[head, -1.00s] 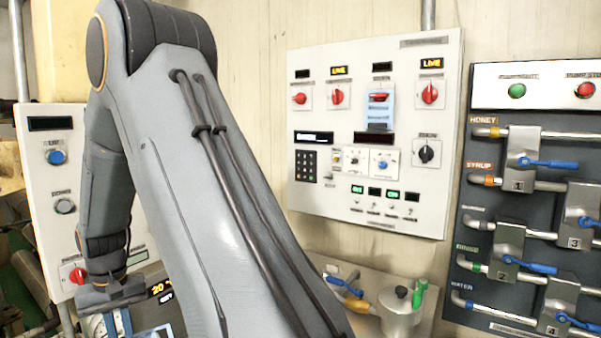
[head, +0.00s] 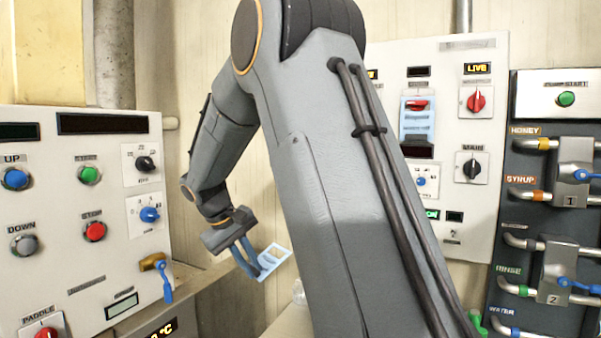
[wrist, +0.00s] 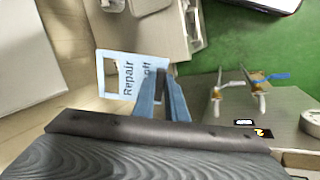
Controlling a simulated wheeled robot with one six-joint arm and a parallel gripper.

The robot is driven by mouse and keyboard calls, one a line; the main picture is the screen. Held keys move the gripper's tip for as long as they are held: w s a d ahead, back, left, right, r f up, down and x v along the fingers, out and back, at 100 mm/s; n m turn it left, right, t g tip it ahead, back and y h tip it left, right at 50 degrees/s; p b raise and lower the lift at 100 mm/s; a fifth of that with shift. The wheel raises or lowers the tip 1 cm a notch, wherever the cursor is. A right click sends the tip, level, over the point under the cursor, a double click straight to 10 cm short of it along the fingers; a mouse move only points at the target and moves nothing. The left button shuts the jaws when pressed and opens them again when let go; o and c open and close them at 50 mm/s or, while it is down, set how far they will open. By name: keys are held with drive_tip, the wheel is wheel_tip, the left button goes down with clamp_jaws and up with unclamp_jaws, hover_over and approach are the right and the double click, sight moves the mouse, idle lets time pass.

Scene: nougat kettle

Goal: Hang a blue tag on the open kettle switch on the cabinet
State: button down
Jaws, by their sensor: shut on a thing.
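My gripper (head: 255,268) is shut on a light blue tag (head: 277,262) in the head view, out in the air in front of the wall. In the wrist view my gripper (wrist: 160,78) pinches the tag (wrist: 112,68) by one side; its print reads "Repair" and part of another word. The white cabinet (head: 450,90) on the back wall is partly hidden by my arm. It carries a red rotary switch (head: 476,101) under a lit LIVE sign and a black one marked MAIN (head: 472,167). Another blue tag (head: 416,125) hangs at a red switch. The kettle's switch label cannot be read.
A control panel (head: 85,240) with buttons and a blue-handled valve stands close on the left. A dark pipe board (head: 520,250) with blue-handled valves is on the right. In the wrist view small valves (wrist: 256,80) stand on a grey surface.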

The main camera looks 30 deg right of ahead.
drive_tip(key=s+d+r+n+t+h+b, duration=0.1)
drive_tip(key=d+r+n+t+h, duration=0.3)
drive_tip(key=r, duration=0.7)
drive_tip(key=s+d+r+m+t+h, duration=0.15)
drive_tip(key=d+r, duration=0.35)
drive_tip(key=r, duration=0.7)
drive_tip(key=d+r+n+t+h+b, duration=0.1)
drive_tip(key=d+r+n+t+h, duration=0.3)
drive_tip(key=r, duration=0.7)
drive_tip(key=w+d+m+g+y+p, duration=0.1)
drive_tip(key=w+d, duration=0.3)
drive_tip(key=d, duration=0.4)
drive_tip(key=shift+w+f+m+g, duration=0.2)
drive_tip(key=shift+f+m+g, duration=0.1)
drive_tip(key=shift+m+g, duration=0.25)
drive_tip(key=shift+r, duration=0.1)
drive_tip(key=c, duration=1.7)
unclamp_jaws()
